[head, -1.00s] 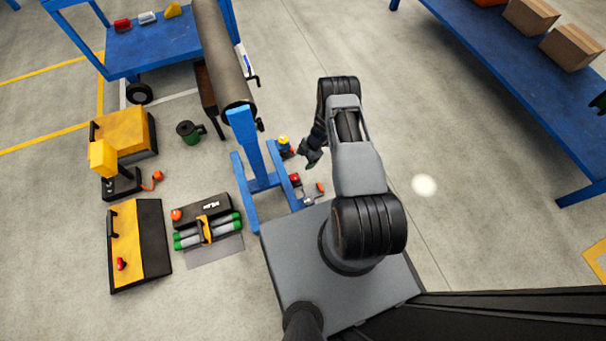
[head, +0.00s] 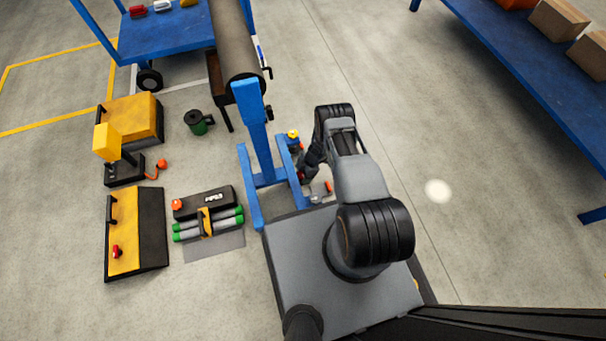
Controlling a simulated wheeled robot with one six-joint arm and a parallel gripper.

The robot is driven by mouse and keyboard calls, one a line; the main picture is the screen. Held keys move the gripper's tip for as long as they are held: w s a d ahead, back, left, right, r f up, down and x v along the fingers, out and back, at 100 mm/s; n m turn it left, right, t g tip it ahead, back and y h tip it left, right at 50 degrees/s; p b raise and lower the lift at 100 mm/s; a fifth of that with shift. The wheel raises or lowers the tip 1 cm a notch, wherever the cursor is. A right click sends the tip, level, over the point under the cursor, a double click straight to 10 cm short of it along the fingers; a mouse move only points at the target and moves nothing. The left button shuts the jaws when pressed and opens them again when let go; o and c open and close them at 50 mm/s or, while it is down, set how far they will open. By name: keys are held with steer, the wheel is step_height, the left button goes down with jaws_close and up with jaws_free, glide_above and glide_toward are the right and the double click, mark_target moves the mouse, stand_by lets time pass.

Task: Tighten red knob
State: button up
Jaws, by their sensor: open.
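A small red knob (head: 300,176) is low beside the blue stand (head: 262,150), mostly hidden by my gripper in the head view. My gripper (head: 306,172) points down, close over this knob. It is dark and small here; its jaws are open, and I cannot tell whether they are around the knob or touch it. A second red knob (head: 116,251) stands on the sloped yellow and black box (head: 125,230) at the lower left, far from my gripper.
A yellow-topped part (head: 293,135) and an orange-tipped part (head: 328,186) sit close to my gripper. The dark roller (head: 236,45) rises behind the stand. Green-ended cylinders (head: 208,224) lie at left. Floor right of my arm is clear up to a blue table (head: 520,85).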

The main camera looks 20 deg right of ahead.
stand_by(0.3)
steer(key=c, duration=0.9)
steer(key=shift+r+m+p, duration=0.15)
steer(key=shift+m+p, duration=0.25)
steer(key=shift+p, duration=0.25)
steer(key=m+t+p, duration=0.1)
steer(key=m+p, duration=0.1)
steer(key=shift+s+r+p, duration=0.1)
steer(key=shift+r+p, duration=0.05)
steer(key=shift+p, duration=0.2)
steer(key=shift+f+m+t+p, duration=0.4)
steer(key=shift+m+p, duration=0.35)
steer(key=shift+m, duration=0.15)
steer(key=o, duration=0.9)
steer(key=p+v, duration=0.8)
steer(key=v, duration=0.6)
steer(key=shift+a, duration=0.25)
